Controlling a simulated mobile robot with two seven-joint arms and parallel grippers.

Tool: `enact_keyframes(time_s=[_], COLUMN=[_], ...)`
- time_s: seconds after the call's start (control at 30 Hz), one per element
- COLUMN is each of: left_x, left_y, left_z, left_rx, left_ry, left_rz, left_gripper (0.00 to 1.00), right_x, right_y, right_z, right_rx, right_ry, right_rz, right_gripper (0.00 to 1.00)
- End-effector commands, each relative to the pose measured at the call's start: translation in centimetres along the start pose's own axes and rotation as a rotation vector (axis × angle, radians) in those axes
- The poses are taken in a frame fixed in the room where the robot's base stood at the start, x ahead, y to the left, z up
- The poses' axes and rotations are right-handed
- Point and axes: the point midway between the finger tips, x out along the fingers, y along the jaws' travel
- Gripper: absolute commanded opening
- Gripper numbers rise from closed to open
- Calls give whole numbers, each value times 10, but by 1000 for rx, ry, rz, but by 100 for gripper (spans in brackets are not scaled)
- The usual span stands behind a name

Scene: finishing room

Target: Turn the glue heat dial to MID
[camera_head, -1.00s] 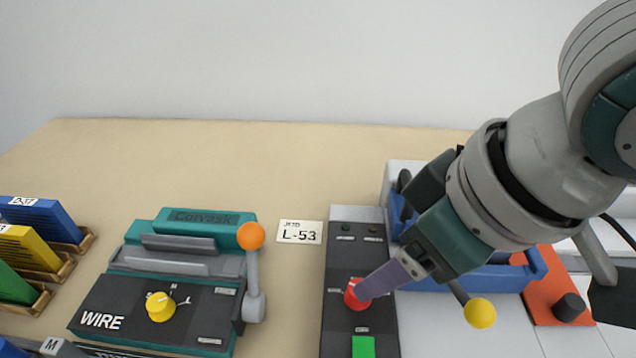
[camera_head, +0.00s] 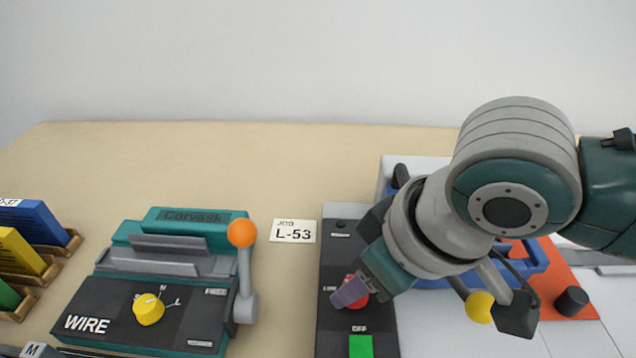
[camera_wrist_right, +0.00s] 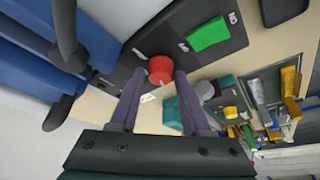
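The red dial (camera_head: 361,284) sits on a dark control panel (camera_head: 342,250) in the head view. A purple finger of my right gripper (camera_head: 350,293) covers part of it and hides its pointer. In the right wrist view the red dial (camera_wrist_right: 160,70) shows between the two fingertips of my right gripper (camera_wrist_right: 159,72), one on each side. The gaps are too small to tell whether the fingers press on it. My left gripper is not in view.
Left of the panel stands a teal WIRE machine (camera_head: 170,290) with a yellow knob (camera_head: 148,309) and an orange-tipped lever (camera_head: 243,234). A job card (camera_head: 293,231) reads L-53. The table's back is clear.

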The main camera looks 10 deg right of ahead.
Motion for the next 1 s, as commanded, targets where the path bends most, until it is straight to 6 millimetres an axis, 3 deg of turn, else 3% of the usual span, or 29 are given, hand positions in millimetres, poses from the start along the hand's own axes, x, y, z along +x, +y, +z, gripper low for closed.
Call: enact_keyframes(time_s=[0.07,0.4,0.77,1.0], left_x=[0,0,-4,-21], left_y=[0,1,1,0], left_z=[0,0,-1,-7], left_rx=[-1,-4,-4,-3], left_ry=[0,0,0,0], left_rz=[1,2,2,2], left_gripper=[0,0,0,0], right_x=[0,0,-1,-4], right_y=[0,0,-1,-2], right_z=[0,0,0,-1], right_rx=[0,0,17,112], right_ry=[0,-1,-2,-4], right_rz=[0,0,5,42], right_gripper=[37,0,0,0])
